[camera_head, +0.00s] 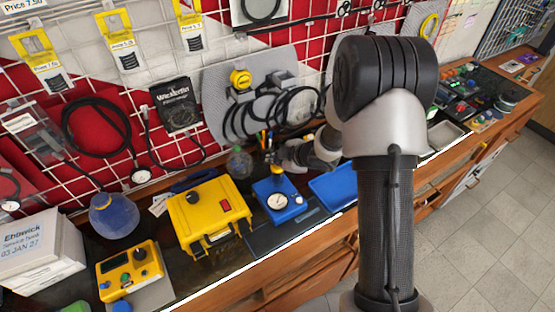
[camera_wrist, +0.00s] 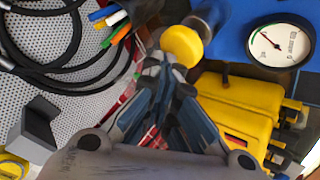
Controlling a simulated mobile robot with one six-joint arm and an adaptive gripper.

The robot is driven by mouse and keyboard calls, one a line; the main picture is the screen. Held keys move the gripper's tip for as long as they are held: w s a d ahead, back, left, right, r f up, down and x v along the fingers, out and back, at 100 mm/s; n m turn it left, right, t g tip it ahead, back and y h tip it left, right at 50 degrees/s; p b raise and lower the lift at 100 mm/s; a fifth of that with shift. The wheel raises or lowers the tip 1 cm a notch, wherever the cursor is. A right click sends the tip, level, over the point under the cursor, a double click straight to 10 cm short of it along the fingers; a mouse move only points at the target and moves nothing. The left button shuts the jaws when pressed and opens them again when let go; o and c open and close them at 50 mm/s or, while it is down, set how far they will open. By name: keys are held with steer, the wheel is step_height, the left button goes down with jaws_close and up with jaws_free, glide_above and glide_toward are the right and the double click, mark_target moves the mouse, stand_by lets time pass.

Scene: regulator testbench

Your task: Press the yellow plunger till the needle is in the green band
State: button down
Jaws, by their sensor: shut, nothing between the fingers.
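The blue regulator (camera_head: 290,212) stands on the bench with a round white gauge (camera_head: 277,201) on its front. The yellow plunger (camera_head: 277,169) is on its top, just below my gripper (camera_head: 284,157). In the wrist view the plunger's round yellow cap (camera_wrist: 183,44) lies right at my shut, empty fingertips; I cannot tell whether they touch it. The gauge (camera_wrist: 281,46) also shows there, its thin needle pointing to the upper left of the picture.
A yellow case (camera_head: 212,212) stands left of the regulator, with a yellow meter (camera_head: 130,270) farther left. A blue tray (camera_head: 333,186) lies to the right. A grey panel with black cables (camera_head: 265,115) hangs behind. Pens (camera_wrist: 112,22) stand close to the plunger.

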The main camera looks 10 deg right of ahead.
mark_target(276, 166)
stand_by(0.4)
steer(key=shift+r+p, duration=1.85)
steer(key=shift+r, duration=0.05)
step_height(276, 166, up, 5)
steer(key=p, duration=0.4)
steer(key=shift+p, duration=0.35)
